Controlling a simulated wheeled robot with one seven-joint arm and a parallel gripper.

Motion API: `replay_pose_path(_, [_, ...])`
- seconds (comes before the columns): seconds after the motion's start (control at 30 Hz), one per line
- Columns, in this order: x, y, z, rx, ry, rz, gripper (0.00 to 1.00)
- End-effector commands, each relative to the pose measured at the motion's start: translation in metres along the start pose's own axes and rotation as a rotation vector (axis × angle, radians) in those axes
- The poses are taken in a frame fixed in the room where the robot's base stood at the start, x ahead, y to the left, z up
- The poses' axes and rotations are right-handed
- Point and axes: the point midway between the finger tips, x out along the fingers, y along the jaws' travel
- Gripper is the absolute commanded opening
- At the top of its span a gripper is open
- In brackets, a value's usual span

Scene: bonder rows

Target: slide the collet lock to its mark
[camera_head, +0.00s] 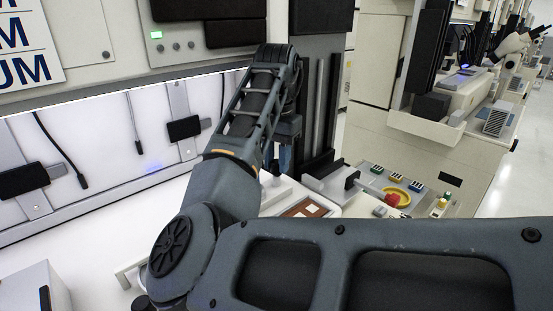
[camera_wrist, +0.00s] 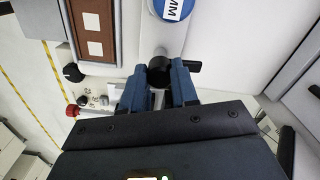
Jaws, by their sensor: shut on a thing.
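In the wrist view, my gripper (camera_wrist: 159,80) has its two blue fingers on either side of a dark round knob (camera_wrist: 158,66), which I take to be the collet lock. The fingers are shut on it. A short black bar shows just right of the knob, behind the right finger. I cannot make out the mark for the lock. In the head view my gripper (camera_head: 285,155) is low beside the machine's dark column, mostly behind my own arm, and the lock is hidden there.
A brown plate with pale squares (camera_wrist: 94,30) lies left of the gripper in the wrist view. A round blue-and-white label (camera_wrist: 172,8) is above it. A control panel with a red button (camera_head: 397,200) stands right of my arm. Black blocks (camera_head: 184,129) line the lit back wall.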

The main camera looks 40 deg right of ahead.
Motion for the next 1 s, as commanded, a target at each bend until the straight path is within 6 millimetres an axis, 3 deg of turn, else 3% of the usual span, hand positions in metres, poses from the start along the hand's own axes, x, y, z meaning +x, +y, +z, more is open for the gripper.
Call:
replay_pose_path(0.73, [-0.0020, -0.0010, -0.0001, 0.090, 0.003, -0.003, 0.00])
replay_pose_path(0.77, [-0.0020, -0.0010, -0.0001, 0.090, 0.003, -0.003, 0.30])
replay_pose_path(1.0, [-0.0011, -0.0005, -0.0001, 0.090, 0.002, -0.002, 0.53])
